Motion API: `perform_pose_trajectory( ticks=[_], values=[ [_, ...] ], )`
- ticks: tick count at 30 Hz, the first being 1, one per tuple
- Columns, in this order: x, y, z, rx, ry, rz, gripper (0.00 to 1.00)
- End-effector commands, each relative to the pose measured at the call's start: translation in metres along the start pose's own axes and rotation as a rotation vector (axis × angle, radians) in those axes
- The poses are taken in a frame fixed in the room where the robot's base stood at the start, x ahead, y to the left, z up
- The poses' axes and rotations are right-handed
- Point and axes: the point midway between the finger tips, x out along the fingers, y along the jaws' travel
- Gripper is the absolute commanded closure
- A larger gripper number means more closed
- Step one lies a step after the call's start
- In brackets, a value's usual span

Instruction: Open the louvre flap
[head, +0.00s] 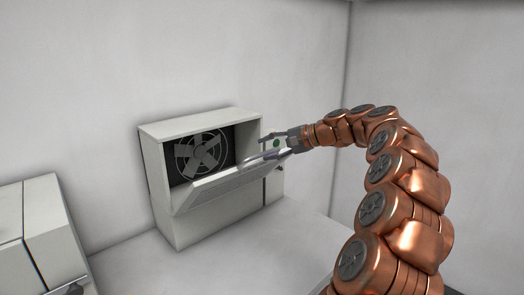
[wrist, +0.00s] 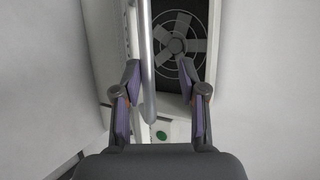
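The louvre flap (head: 225,185) is a white panel on the front of a white box unit (head: 180,128). It is tilted outward and down from its bottom edge, and a fan (head: 201,152) shows in the opening behind it. A grey bar handle (head: 262,161) runs near the flap's upper edge. My gripper (head: 265,148) is at the right end of the flap. Contact with the handle is not visible.
Another white cabinet (head: 35,235) stands at the lower left. Grey walls close off the back and right. The surface in front of the unit is clear.

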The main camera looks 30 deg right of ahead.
Motion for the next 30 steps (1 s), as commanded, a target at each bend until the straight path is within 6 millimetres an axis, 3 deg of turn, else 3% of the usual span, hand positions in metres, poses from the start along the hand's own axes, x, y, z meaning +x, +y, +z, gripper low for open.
perform_pose_trajectory(
  ticks=[6,15,30],
  values=[
    [-0.046,-0.002,-0.001,-0.003,0.005,-0.006,0.61],
    [-0.085,-0.001,0.0,-0.003,0.0,-0.002,0.61],
    [-0.092,-0.001,0.0,-0.001,-0.001,-0.001,0.61]
  ],
)
